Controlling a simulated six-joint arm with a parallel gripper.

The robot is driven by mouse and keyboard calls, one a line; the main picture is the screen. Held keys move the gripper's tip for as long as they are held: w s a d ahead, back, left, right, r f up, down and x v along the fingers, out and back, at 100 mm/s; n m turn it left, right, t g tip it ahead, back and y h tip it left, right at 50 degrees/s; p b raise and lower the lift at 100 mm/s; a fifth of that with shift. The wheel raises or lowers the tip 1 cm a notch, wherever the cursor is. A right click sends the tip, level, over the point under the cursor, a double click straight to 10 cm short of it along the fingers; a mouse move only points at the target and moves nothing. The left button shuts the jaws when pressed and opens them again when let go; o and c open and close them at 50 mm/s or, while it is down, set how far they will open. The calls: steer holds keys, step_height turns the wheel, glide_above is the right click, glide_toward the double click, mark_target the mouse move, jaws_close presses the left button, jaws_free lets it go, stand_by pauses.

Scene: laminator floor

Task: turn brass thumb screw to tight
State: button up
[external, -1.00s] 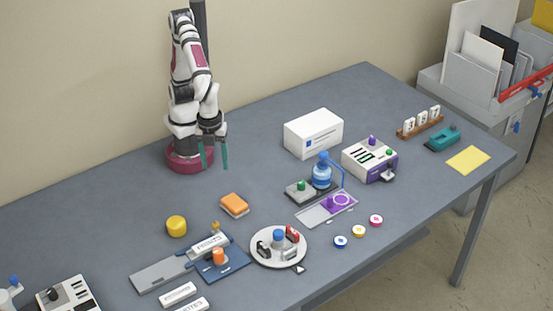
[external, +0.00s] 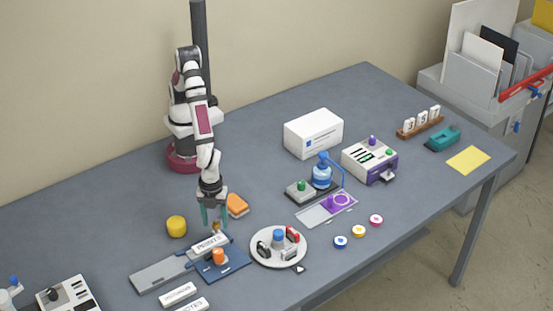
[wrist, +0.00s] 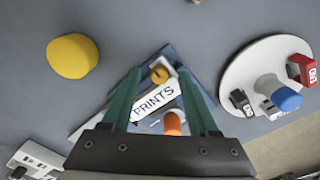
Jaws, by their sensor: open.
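The small brass thumb screw (external: 216,227) stands at the back of a blue fixture (external: 238,266), behind the white PRINTS plate (external: 209,243). In the wrist view the brass thumb screw (wrist: 160,75) shows between the tips of the green fingers. My gripper (external: 214,216) points down over the back of the fixture, its fingers apart and empty. It also shows in the wrist view (wrist: 159,70). I cannot tell how far the tips are above the screw. An orange knob (external: 218,256) stands in front of the plate.
An orange block (external: 237,206) lies close to the right of my gripper, and a yellow cylinder (external: 176,226) stands to the left. A round white tray (external: 262,263) with a blue knob sits right of the fixture. Loose white label plates (external: 178,294) lie in front.

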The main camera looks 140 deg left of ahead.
jaws_close()
stand_by(0.5)
steer(key=m, duration=0.4)
steer(key=shift+m, duration=0.3)
steer(key=m, duration=0.4)
steer(key=shift+m, duration=0.3)
steer(key=m, duration=0.4)
steer(key=shift+m, duration=2.1)
